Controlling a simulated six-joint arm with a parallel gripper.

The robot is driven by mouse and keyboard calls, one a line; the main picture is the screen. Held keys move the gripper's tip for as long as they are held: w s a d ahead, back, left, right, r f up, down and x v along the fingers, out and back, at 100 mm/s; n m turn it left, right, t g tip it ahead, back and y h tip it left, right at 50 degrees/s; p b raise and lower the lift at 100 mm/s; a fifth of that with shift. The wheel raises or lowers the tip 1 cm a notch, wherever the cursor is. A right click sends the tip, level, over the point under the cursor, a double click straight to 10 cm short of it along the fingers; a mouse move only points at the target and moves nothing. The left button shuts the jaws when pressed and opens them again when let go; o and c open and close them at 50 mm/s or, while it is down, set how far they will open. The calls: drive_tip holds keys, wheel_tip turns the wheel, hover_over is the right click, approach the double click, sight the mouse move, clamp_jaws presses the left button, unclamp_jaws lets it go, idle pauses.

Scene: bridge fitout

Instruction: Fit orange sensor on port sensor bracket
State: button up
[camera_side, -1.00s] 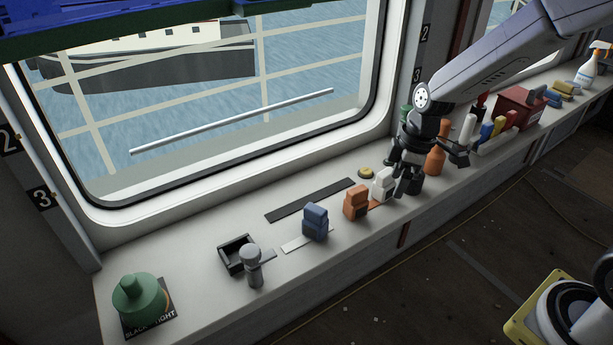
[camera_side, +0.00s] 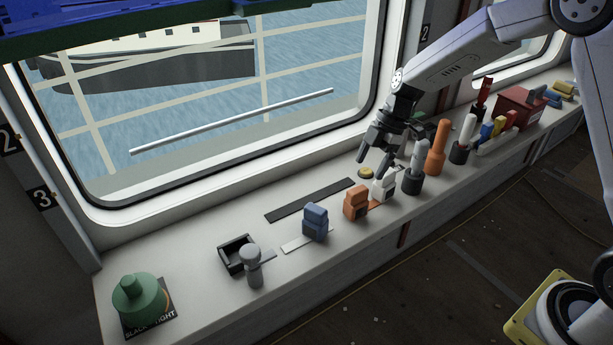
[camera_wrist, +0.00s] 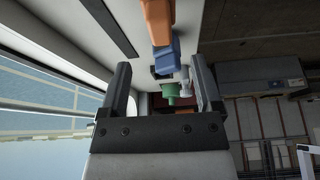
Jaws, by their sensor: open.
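The orange sensor (camera_side: 356,203) stands upright on the sill, between the blue block (camera_side: 315,222) and the white block (camera_side: 384,186). It also shows at the top of the wrist view (camera_wrist: 158,20), partly cut off. A small black open-topped holder (camera_side: 236,254) sits farther left, beside a grey round-headed post (camera_side: 252,266); it may be the port sensor bracket, but I cannot read any label. My gripper (camera_side: 377,162) is open and empty, above and close to the white block, right of the orange sensor. Both fingers (camera_wrist: 160,68) show apart in the wrist view.
A dark strip (camera_side: 310,200) lies behind the blocks near the window. A green domed object (camera_side: 140,300) stands at the left end. An orange bottle (camera_side: 437,148), a dark-based white cylinder (camera_side: 413,178) and a red box (camera_side: 520,108) crowd the right. A yellow button (camera_side: 366,173) is near my gripper.

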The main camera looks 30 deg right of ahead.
sight(358, 189)
drive_tip(key=shift+a+f, duration=0.1)
drive_tip(key=shift+f, duration=0.1)
drive_tip(key=shift+x, duration=3.7)
clamp_jaws()
drive_tip(key=shift+r, duration=0.2)
drive_tip(key=shift+r, duration=3.3)
